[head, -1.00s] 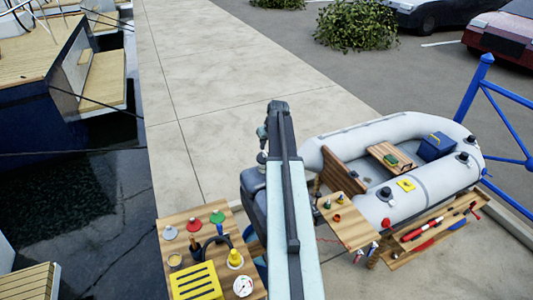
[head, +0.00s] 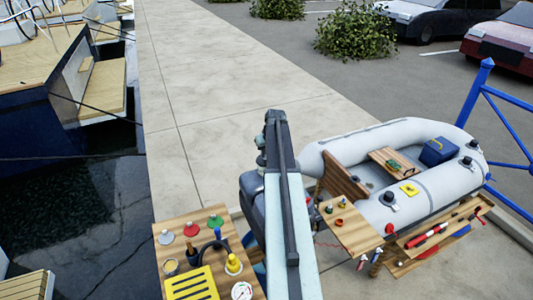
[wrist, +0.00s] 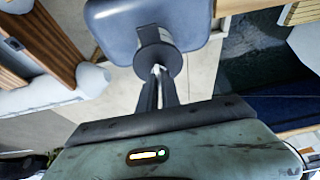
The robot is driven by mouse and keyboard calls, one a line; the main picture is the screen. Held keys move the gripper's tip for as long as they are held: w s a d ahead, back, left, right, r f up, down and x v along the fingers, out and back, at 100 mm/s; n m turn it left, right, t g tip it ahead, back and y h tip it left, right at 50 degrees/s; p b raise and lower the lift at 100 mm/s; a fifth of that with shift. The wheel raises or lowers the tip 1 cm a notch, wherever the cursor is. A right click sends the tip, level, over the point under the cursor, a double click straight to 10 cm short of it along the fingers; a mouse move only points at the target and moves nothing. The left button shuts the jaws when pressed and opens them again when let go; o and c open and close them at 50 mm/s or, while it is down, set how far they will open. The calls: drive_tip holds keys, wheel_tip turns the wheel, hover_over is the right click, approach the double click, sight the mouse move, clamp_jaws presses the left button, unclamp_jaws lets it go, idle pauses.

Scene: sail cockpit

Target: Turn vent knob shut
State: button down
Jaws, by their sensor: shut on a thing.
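A blue-grey rounded housing (wrist: 120,22) fills the top middle of the wrist view, with a dark round cap (wrist: 158,55) on it. My gripper (wrist: 157,76) has its two dark fingers close together at the cap. They are shut on a small pale piece there, which seems to be the vent knob; the fingers and cap hide most of it, so its turn angle cannot be told. In the head view the housing (head: 253,195) shows as a dark box left of my arm, and my arm hides part of it.
A wooden table (head: 168,228) with funnels and a yellow grate (head: 191,285) stands at front left. A grey inflatable boat (head: 435,195) and a small wooden table (head: 353,232) are at right. Water lies left of the pier; the concrete walkway (head: 215,95) behind is clear.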

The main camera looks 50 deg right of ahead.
drive_tip(key=shift+m, duration=0.3)
drive_tip(key=m+h, duration=0.1)
drive_tip(key=m, duration=0.1)
drive_tip(key=shift+a+m+g, duration=0.1)
drive_tip(key=shift+m+g, duration=0.3)
drive_tip(key=m, duration=0.2)
drive_tip(key=m+g+h, duration=0.1)
drive_tip(key=m, duration=0.2)
drive_tip(key=shift+w+g, duration=0.15)
drive_tip(key=shift+g, duration=0.15)
drive_tip(key=m+g, duration=0.1)
drive_tip(key=m, duration=0.2)
drive_tip(key=m+g, duration=0.1)
drive_tip(key=m, duration=0.1)
drive_tip(key=shift+w+m+h, duration=0.15)
drive_tip(key=shift+m+h, duration=0.15)
drive_tip(key=shift+m, duration=0.1)
drive_tip(key=shift+m+g, duration=0.7)
drive_tip(key=shift+m, duration=1.1)
drive_tip(key=shift+a, duration=0.1)
drive_tip(key=c, duration=1.6)
unclamp_jaws()
drive_tip(key=shift+o, duration=0.2)
